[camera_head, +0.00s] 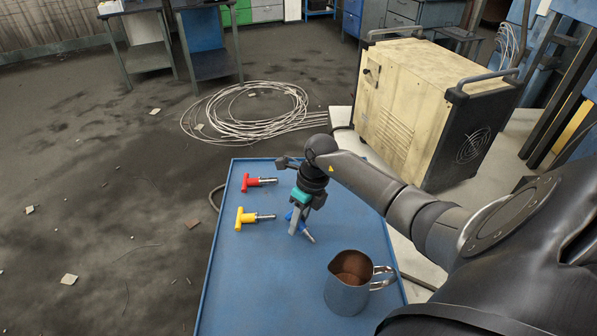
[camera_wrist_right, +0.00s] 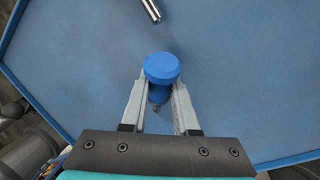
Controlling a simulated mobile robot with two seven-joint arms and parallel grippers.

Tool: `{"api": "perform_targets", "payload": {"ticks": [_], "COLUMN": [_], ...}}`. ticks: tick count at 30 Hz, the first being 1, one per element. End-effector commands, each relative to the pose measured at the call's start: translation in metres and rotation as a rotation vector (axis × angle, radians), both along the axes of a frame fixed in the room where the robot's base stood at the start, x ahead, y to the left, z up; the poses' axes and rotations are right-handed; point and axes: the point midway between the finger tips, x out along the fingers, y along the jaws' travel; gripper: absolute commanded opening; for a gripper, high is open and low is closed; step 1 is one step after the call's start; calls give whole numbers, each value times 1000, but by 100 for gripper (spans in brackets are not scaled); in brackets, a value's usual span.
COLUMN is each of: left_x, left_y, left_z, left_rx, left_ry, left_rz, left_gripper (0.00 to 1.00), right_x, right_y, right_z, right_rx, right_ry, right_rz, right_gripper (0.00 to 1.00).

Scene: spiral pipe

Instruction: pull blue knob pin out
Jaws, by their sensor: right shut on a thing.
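The blue knob pin (camera_head: 304,229) is at my right gripper (camera_head: 296,226) over the blue tray-topped table (camera_head: 265,290) in the head view. Its metal shaft sticks out past the fingers toward the lower right. In the right wrist view the blue knob (camera_wrist_right: 162,68) sits between the two fingertips of my right gripper (camera_wrist_right: 160,92), which is shut on it. The fingers hide part of the pin in the head view. I cannot tell whether its shaft touches the tabletop. My left gripper is not in view.
A red T-handled pin (camera_head: 251,182) and a yellow T-handled pin (camera_head: 246,218) lie on the table to the left. A metal pitcher (camera_head: 347,296) with brown contents stands at the front right. A metal pin tip (camera_wrist_right: 152,10) shows in the wrist view. The table's front left is clear.

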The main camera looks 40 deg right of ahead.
Motion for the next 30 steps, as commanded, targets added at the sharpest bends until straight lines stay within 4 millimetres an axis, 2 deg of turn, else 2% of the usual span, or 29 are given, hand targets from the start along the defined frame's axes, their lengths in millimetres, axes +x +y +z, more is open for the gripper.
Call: {"api": "perform_targets", "payload": {"ticks": [6,7,16,26,30], "left_x": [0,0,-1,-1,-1], "left_y": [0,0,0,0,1], "left_z": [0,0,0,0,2], "left_rx": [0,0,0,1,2], "left_ry": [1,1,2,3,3], "left_rz": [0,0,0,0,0], "left_gripper": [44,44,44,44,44], "right_x": [0,0,0,0,-1], "right_y": [0,0,-1,-2,-4], "right_z": [0,0,0,0,6], "right_rx": [0,0,-2,-5,-7], "right_ry": [0,0,0,1,0], "right_rz": [0,0,-1,-2,-2], "right_gripper": [0,31,63,63,63]}}
